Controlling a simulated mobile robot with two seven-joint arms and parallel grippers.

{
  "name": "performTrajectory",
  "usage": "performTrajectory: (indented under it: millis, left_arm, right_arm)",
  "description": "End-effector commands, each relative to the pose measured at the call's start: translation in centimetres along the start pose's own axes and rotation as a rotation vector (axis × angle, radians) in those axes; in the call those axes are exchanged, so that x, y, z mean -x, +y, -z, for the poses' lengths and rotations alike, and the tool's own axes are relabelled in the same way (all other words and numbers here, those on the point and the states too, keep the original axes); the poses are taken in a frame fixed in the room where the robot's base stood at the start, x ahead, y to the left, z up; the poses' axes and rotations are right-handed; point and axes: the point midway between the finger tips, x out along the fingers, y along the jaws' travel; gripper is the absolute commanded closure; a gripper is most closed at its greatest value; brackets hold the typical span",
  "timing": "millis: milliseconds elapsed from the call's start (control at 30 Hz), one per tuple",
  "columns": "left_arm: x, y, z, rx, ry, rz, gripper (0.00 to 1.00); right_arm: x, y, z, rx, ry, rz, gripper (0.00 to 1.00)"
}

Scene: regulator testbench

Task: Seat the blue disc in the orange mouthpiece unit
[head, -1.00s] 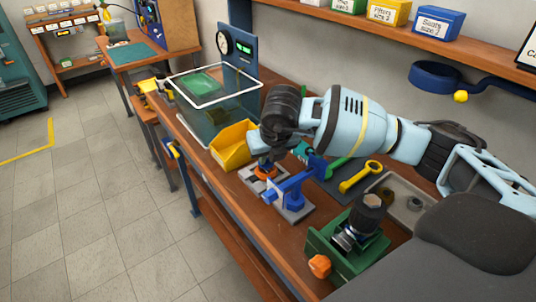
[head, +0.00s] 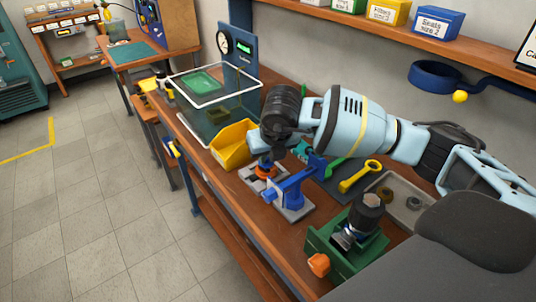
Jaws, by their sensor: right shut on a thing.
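The orange mouthpiece unit (head: 265,173) sits on a grey plate (head: 248,178) on the workbench. My right gripper (head: 265,158) is directly above the orange unit, pointing down. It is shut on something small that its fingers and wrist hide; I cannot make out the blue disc. I cannot tell whether the held thing touches the unit. My left gripper is not in view.
A yellow bin (head: 234,145) stands close left of my right gripper. A blue clamp fixture (head: 290,192) stands close in front on its right. A green vise-like block (head: 345,245), a grey tray (head: 405,208) and a clear tank (head: 215,100) are also on the bench.

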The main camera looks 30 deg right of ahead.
Motion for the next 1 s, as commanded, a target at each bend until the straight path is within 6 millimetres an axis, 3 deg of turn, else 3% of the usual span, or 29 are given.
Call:
performTrajectory:
  millis: [1000]
  left_arm:
    - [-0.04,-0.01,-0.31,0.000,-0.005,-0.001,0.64]
  right_arm:
    - [-0.91,0.00,0.36,0.002,0.000,-0.001,1.00]
